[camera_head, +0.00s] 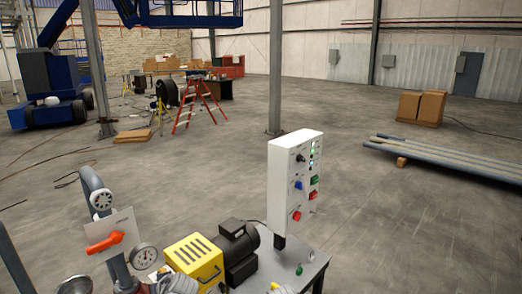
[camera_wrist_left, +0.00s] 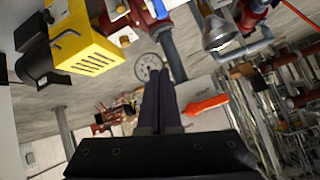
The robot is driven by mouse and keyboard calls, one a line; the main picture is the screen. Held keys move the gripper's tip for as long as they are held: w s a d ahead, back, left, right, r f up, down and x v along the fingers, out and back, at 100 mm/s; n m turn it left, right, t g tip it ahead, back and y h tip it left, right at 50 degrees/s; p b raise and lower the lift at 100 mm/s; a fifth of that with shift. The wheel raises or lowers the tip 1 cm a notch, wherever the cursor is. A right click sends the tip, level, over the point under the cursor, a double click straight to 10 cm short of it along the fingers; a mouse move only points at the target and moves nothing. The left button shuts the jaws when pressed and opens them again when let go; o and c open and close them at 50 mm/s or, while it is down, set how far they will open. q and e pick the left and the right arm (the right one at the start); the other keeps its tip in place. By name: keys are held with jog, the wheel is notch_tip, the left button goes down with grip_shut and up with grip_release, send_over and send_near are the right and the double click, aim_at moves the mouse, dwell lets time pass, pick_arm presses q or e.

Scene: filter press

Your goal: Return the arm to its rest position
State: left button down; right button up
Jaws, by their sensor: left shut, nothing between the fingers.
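My left gripper (camera_wrist_left: 158,74) shows in the left wrist view with its two dark fingers together and nothing between them. The fingertips appear in front of a round pressure gauge (camera_wrist_left: 148,66); I cannot tell the distance. An orange lever handle (camera_wrist_left: 206,104) lies to the right of the fingers in that view. The head view shows the same orange handle (camera_head: 105,243) on a pale plate, with the gauge (camera_head: 144,256) beside it. I do not see either gripper in the head view.
A yellow guard (camera_head: 195,262) and black motor (camera_head: 237,250) stand beside the piping. A white control box (camera_head: 295,180) with coloured buttons rises behind them. Pipes (camera_wrist_left: 290,100) crowd the right of the wrist view. Open concrete floor lies beyond.

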pick_arm(q)
jog(key=s+d+f+m+g+h+b, duration=0.2)
jog(key=s+d+f+m+b, duration=0.1)
jog(key=d+f, duration=0.3)
jog(key=s+d+f+m+g+h+b, duration=0.2)
jog(key=s+d+f, duration=0.4)
jog(key=d, duration=0.5)
jog(key=s+d+f+m+g+h+b, duration=0.2)
jog(key=s+d+f+m+b, duration=0.1)
jog(key=d, duration=0.6)
notch_tip(320, 180, down, 3)
jog(key=shift+s+f+m+g+h+b, duration=0.2)
jog(key=shift+s+m+g+h+b, duration=0.15)
jog(key=shift+s+m, duration=0.7)
pick_arm(e)
notch_tip(320, 180, down, 10)
jog(key=shift+f, duration=0.15)
